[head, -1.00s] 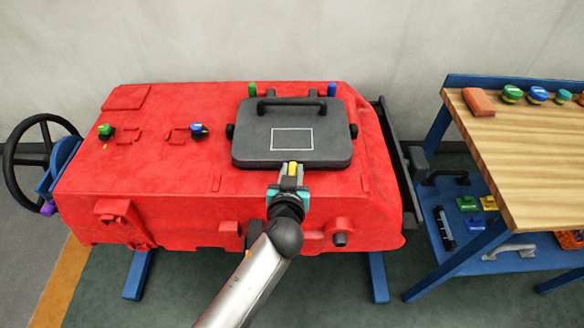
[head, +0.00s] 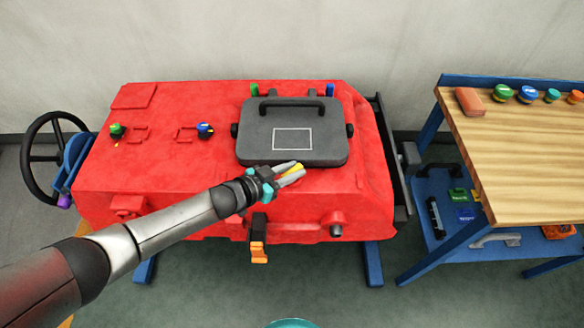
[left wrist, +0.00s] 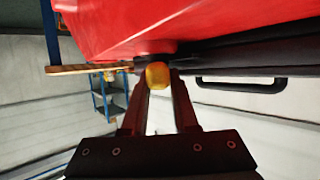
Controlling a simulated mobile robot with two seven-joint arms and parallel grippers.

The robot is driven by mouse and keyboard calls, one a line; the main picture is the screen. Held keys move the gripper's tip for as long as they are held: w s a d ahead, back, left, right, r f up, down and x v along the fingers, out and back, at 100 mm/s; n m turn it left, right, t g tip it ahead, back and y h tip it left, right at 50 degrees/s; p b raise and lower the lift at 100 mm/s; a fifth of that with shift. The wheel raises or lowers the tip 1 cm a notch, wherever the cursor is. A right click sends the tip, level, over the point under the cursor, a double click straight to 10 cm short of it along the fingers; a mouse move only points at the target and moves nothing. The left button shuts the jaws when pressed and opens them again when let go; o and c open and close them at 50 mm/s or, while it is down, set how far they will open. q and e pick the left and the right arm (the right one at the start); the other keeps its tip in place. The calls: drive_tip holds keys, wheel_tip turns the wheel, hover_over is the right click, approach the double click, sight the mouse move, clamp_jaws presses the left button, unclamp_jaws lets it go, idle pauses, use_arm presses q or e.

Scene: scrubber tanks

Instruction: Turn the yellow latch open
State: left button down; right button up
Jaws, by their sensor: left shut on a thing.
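The yellow latch (head: 292,178) sits at the front edge of the dark grey lid (head: 320,151) on the red scrubber tank (head: 170,165). My left gripper (head: 289,172) reaches in from the left and is shut on the latch, with its fingers on either side of it. In the left wrist view the yellow latch (left wrist: 158,75) shows between the two fingertips, just beside the dark lid edge. The lid lies flat and closed on the tank. The latch is partly hidden by the fingers in the head view. My right gripper is not in view.
A black handle (head: 292,105) stands on the lid. An orange-tipped black part (head: 259,245) hangs at the tank's front. A wooden workbench (head: 510,150) with small coloured items is on the right, and a black handwheel (head: 40,160) is on the left.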

use_arm(q)
drive_tip(key=m+g+h+b, duration=0.1)
drive_tip(key=m+g+b, duration=0.1)
drive_tip(key=m, duration=0.1)
drive_tip(key=shift+w+a+f+g+h, duration=0.1)
drive_tip(key=shift+w+g+h, duration=0.1)
drive_tip(key=shift+g+h, duration=0.2)
drive_tip(key=m+g+h+b, duration=0.1)
drive_tip(key=m+g+b, duration=0.2)
drive_tip(key=g+b, duration=0.1)
drive_tip(key=shift+f+m+b, duration=0.1)
drive_tip(key=shift+m+b, duration=0.2)
drive_tip(key=shift+b, duration=0.25)
drive_tip(key=shift+s+r+m+g+h+b, duration=0.1)
drive_tip(key=shift+m+g+h+b, duration=0.1)
drive_tip(key=shift+m+g+b, duration=0.45)
drive_tip(key=shift+s+r+m+g+h+b, duration=0.1)
drive_tip(key=shift+m+g+h+b, duration=0.2)
drive_tip(key=shift+g+b, duration=0.4)
drive_tip(key=shift+d, duration=0.2)
drive_tip(key=c, duration=0.7)
unclamp_jaws()
drive_tip(key=shift+a, duration=0.15)
drive_tip(key=v, duration=1.5)
drive_tip(key=shift+s+r, duration=0.1)
drive_tip(key=shift+r, duration=0.15)
